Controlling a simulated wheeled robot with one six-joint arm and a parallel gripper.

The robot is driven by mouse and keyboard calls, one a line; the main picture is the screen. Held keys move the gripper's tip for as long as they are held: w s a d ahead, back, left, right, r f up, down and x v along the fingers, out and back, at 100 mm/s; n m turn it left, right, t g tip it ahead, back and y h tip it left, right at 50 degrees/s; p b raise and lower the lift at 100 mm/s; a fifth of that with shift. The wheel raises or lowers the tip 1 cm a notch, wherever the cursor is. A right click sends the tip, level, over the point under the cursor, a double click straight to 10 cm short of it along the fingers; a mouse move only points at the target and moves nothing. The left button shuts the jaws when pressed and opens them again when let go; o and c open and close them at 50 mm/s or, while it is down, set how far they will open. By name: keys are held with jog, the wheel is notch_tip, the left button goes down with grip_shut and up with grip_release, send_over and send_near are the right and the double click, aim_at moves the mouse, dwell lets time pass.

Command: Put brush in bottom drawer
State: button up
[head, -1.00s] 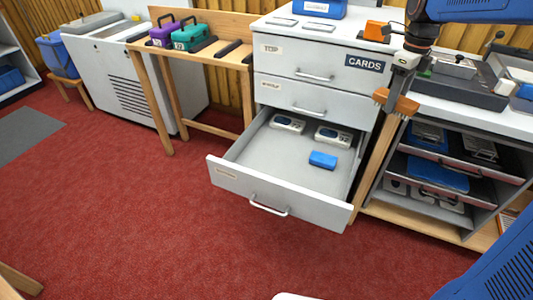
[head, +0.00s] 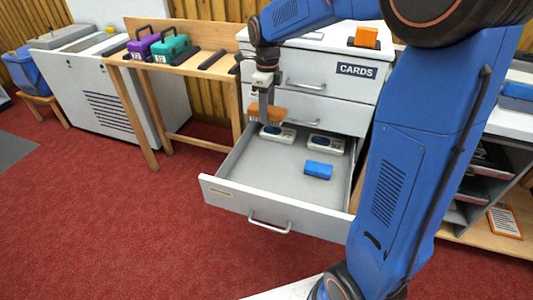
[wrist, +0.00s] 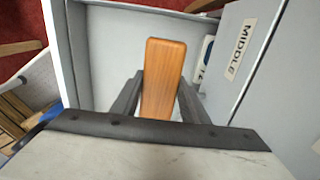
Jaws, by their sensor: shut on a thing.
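The brush (head: 267,115) has an orange-brown wooden back. My gripper (head: 266,104) is shut on it and holds it above the back left part of the open bottom drawer (head: 255,182). In the wrist view the brush (wrist: 163,78) stands between the two dark fingers of my gripper (wrist: 160,98), with the pale drawer floor (wrist: 112,50) beyond it. The brush looks apart from the drawer floor. Its lower side is partly hidden in the wrist view.
Inside the drawer are a blue block (head: 318,170) and two grey-white devices (head: 325,145) along the back. The middle drawer (head: 336,111) above is shut, and its front is close beside my gripper. The drawer's front left floor is clear.

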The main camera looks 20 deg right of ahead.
notch_tip(320, 180, down, 19)
jog(key=shift+f, duration=0.1)
dwell(0.5)
jog(key=shift+f, duration=0.1)
jog(key=o, duration=1.1)
jog(key=shift+o, duration=0.2)
notch_tip(320, 180, up, 12)
jog(key=s+d+r+n+t, duration=0.1)
jog(key=s+d+r+n, duration=0.2)
jog(key=s+r+n, duration=0.5)
jog(key=s+d+n+t, duration=0.2)
jog(key=s+n, duration=0.6)
jog(key=s, duration=0.4)
jog(key=s+d+r+n+t, duration=0.1)
jog(key=s+n, duration=0.8)
jog(key=s, duration=0.3)
jog(key=shift+d+r+t, duration=0.25)
jog(key=shift+d+t, duration=0.15)
